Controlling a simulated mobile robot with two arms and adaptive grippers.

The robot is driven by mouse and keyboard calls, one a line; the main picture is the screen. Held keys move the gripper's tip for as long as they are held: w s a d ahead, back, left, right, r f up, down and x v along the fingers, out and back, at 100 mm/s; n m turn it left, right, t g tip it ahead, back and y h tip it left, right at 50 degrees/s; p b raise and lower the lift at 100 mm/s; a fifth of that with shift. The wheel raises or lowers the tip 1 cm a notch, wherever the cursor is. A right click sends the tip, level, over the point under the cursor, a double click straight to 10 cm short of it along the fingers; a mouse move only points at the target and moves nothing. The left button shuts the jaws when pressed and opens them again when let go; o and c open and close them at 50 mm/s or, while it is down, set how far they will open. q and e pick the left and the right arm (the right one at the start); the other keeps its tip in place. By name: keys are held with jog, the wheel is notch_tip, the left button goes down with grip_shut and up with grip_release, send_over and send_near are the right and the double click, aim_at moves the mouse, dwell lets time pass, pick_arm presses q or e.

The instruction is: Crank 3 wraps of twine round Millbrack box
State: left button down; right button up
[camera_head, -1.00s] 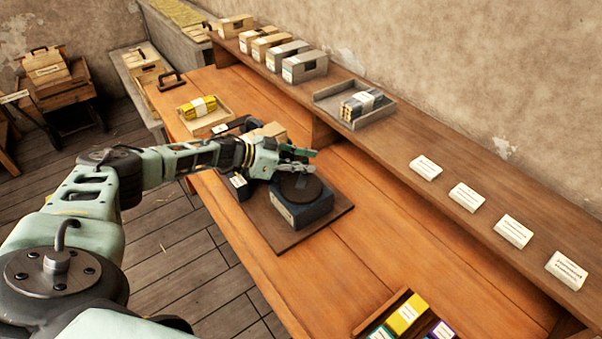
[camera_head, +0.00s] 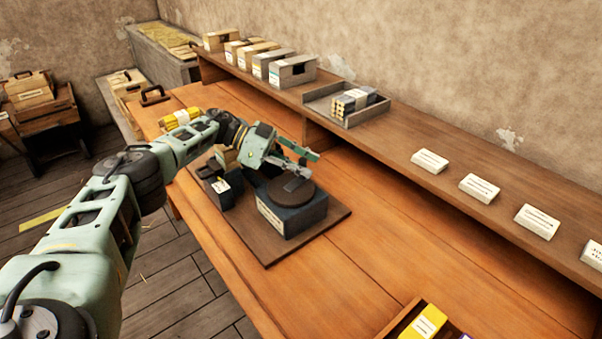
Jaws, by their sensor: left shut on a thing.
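A dark round handwheel (camera_head: 285,193) tops a blue-grey block (camera_head: 308,214) with a white label, on a brown board (camera_head: 335,213) on the workbench. My left gripper (camera_head: 305,167) is over the far side of the wheel, its fingers pointing right. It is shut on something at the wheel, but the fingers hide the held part. A black unit (camera_head: 222,190) with a small white label stands left of the wheel. A tan box partly shows behind my left wrist. I cannot tell which box is Millbrack, and I see no twine. My right gripper is out of view.
A raised shelf (camera_head: 400,140) along the wall holds several boxes, a grey tray (camera_head: 345,105) of bundled rods and several white cards. Yellow bundles (camera_head: 180,119) lie at the bench's far left. A wooden tray with a yellow packet (camera_head: 423,322) is at the front. Bench right of the board is clear.

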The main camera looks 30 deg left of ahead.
pick_arm(q)
jog(key=shift+s+f, duration=0.15)
jog(key=shift+f, duration=0.1)
jog(key=c, duration=1.7)
grip_release()
jog(key=shift+d+r, duration=0.1)
jog(key=shift+o, duration=0.2)
jog(key=shift+r, duration=0.1)
jog(key=shift+r, duration=0.3)
notch_tip(320, 180, up, 9)
jog(key=shift+r, duration=0.1)
